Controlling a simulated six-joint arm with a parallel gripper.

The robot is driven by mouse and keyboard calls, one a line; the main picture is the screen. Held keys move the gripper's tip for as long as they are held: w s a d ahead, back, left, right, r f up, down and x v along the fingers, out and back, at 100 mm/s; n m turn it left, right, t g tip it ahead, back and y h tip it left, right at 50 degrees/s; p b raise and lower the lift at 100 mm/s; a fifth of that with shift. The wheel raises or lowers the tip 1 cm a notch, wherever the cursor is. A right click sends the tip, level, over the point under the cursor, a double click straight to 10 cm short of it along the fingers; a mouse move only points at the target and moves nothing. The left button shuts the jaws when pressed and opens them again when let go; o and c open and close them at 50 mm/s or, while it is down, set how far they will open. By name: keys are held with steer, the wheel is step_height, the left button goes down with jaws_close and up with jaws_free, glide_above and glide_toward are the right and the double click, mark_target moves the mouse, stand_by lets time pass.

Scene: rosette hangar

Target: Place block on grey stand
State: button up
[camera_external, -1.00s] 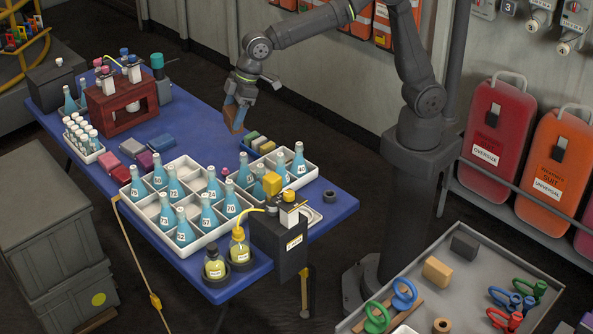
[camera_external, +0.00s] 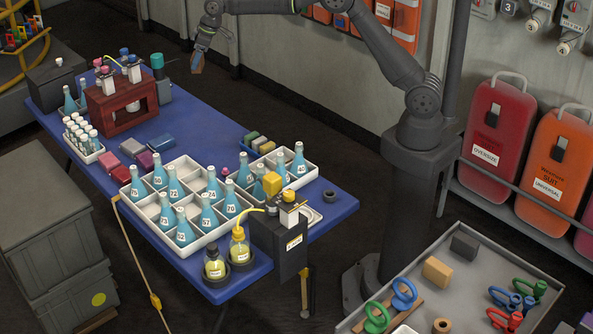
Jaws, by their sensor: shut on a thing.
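My gripper (camera_external: 198,60) is at the top of the view, shut on a small brown block (camera_external: 197,66). The block hangs in the air beyond the far edge of the blue table (camera_external: 325,205), as it appears in the picture. The fingers and the block are small here, so the exact grip is hard to make out. I cannot tell for sure which thing is the grey stand. A dark grey unit with a teal cap (camera_external: 157,60) stands at the table's back, left of my gripper.
White trays (camera_external: 183,247) with blue flasks fill the table's near half. A small tray of coloured blocks (camera_external: 259,143) lies behind them. A dark red rack (camera_external: 112,113) with bottles stands at the back left. Bare blue table lies between the rack and the block tray.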

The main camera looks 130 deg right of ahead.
step_height(320, 180, down, 18)
glide_toward(179, 152)
steer(key=shift+w+d+f, duration=0.1)
steer(key=shift+w+d, duration=0.5)
steer(key=shift+w, duration=0.2)
steer(key=shift+f, duration=1.9)
steer(key=shift+f, duration=0.15)
steer(key=o, duration=1)
steer(key=shift+o, duration=0.5)
steer(key=v, duration=1.2)
